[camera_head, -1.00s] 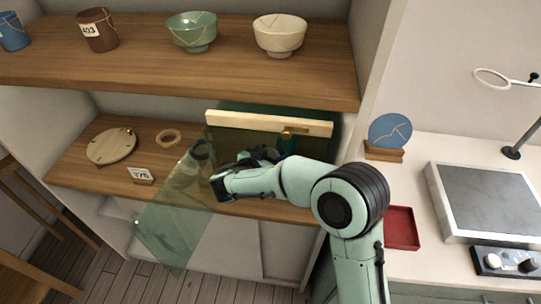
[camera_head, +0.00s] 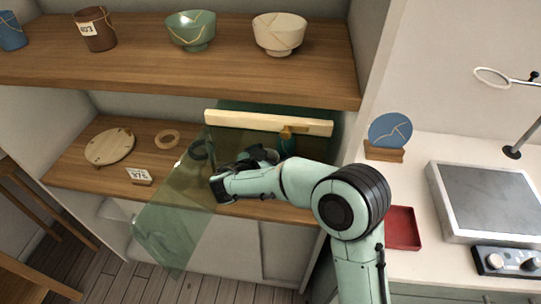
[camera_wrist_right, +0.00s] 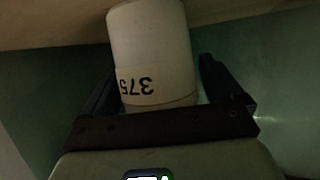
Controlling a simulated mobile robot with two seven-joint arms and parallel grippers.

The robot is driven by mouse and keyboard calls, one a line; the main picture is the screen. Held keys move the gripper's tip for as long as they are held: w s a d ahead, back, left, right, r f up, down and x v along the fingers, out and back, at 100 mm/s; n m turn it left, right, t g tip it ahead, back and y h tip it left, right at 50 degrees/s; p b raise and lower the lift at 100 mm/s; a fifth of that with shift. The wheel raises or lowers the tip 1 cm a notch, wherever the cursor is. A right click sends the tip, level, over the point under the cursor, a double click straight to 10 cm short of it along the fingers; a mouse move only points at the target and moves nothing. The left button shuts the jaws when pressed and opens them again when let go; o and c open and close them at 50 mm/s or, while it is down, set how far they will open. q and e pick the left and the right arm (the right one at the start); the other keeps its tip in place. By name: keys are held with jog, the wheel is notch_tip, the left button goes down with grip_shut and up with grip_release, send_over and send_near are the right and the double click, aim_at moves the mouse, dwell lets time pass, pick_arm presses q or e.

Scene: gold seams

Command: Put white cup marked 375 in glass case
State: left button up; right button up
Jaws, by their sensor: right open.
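The white cup marked 375 (camera_wrist_right: 155,45) shows in the right wrist view, its number upside down there. It stands between the fingers of my right gripper (camera_wrist_right: 157,85), which are open with one on each side of it. In the head view my right gripper (camera_head: 262,156) is inside the glass case, partly hidden by its own wrist; the cup cannot be made out there. The glass case (camera_head: 270,122) has a pale wood top rail and greenish glass, and its glass door (camera_head: 170,226) hangs open toward the front left. My left gripper is out of view.
A 375 card (camera_head: 139,175), a round wooden lid (camera_head: 109,147) and a wooden ring (camera_head: 167,138) lie on the lower shelf left of the case. The upper shelf (camera_head: 190,70) with bowls overhangs it. A counter with a red tray (camera_head: 403,228) is at right.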

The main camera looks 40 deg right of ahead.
jog(key=shift+r, duration=0.2)
jog(key=v, duration=0.7)
jog(key=shift+a+p, duration=0.2)
jog(key=shift+p, duration=0.2)
jog(key=shift+r, duration=0.1)
jog(key=shift+s+a, duration=0.1)
